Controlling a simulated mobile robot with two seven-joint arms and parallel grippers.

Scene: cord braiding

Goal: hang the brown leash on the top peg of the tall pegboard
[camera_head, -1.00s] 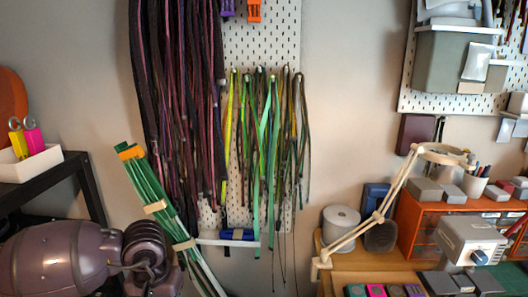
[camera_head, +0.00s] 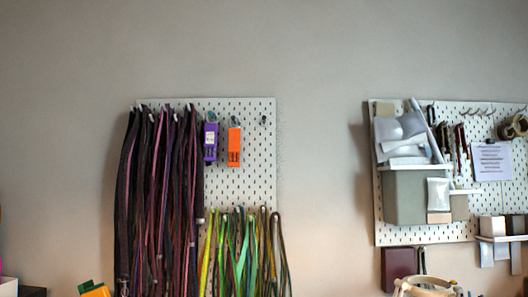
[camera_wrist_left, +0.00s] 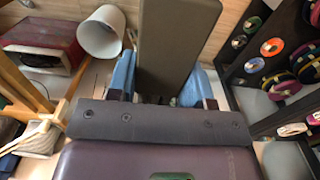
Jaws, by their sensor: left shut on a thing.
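The tall pegboard (camera_head: 262,160) is white and hangs on the wall in the head view. A bare dark peg (camera_head: 263,119) sticks out near its top right corner. My left gripper (camera_wrist_left: 163,82) shows in the left wrist view, its blue fingers on either side of a wide, flat, dark brown piece (camera_wrist_left: 178,35). It is shut on this piece, which looks like the brown leash; its far end runs out of the picture top. Neither the leash nor my left gripper shows in the head view. My right gripper is in no view.
Dark purple cords (camera_head: 155,200) cover the pegboard's left side, and green and yellow cords (camera_head: 245,255) hang lower down. A purple clip (camera_head: 210,142) and an orange clip (camera_head: 234,146) hang beside the bare peg. A second pegboard (camera_head: 440,236) is at right. Plain wall lies between.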

